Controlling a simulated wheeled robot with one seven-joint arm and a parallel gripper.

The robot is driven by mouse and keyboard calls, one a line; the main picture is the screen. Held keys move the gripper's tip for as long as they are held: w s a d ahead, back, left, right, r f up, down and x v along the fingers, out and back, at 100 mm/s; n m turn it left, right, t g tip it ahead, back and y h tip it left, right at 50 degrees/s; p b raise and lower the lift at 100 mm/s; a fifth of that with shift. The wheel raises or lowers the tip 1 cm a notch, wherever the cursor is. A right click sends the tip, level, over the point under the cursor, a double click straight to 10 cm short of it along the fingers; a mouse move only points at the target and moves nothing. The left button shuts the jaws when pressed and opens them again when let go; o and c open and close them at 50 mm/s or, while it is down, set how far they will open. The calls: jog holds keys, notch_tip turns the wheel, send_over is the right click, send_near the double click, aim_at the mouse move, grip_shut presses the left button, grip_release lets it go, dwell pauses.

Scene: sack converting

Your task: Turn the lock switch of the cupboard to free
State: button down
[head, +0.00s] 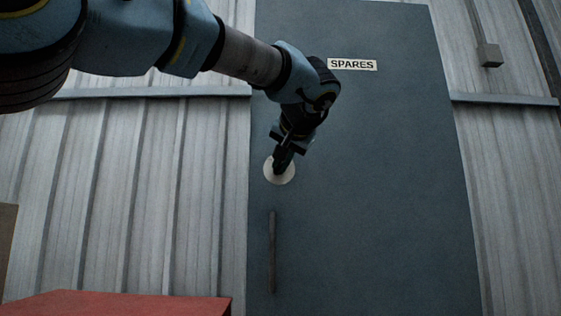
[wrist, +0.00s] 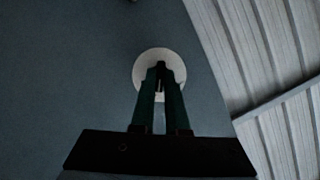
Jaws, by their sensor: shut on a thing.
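The cupboard (head: 370,180) is a flat dark blue-grey door with a "SPARES" label (head: 352,65). A pale round plate (head: 270,177) sits near its left edge, above the handle; it also shows in the wrist view (wrist: 143,68). My gripper (head: 281,168) is at the plate, in front of its middle. In the wrist view my gripper (wrist: 160,72) has its two fingers closed on the small dark lock switch (wrist: 160,84) at the plate's centre. The fingers hide most of the switch, so I cannot tell which way it points.
A dark vertical bar handle (head: 272,250) is on the door below the plate. Corrugated pale wall panels (head: 150,190) flank the cupboard, with a horizontal rail (head: 150,92). A red surface (head: 120,304) is at the lower left. A small grey box (head: 490,55) is at upper right.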

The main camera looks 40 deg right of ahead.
jog(key=shift+f+m+t+y, duration=0.1)
jog(key=shift+m+t+y, duration=0.3)
jog(key=shift+m, duration=0.5)
jog(key=c, duration=0.9)
grip_release()
jog(key=shift+s, duration=0.1)
jog(key=v, duration=1)
jog(key=shift+s+a, duration=0.1)
jog(key=shift+s, duration=0.25)
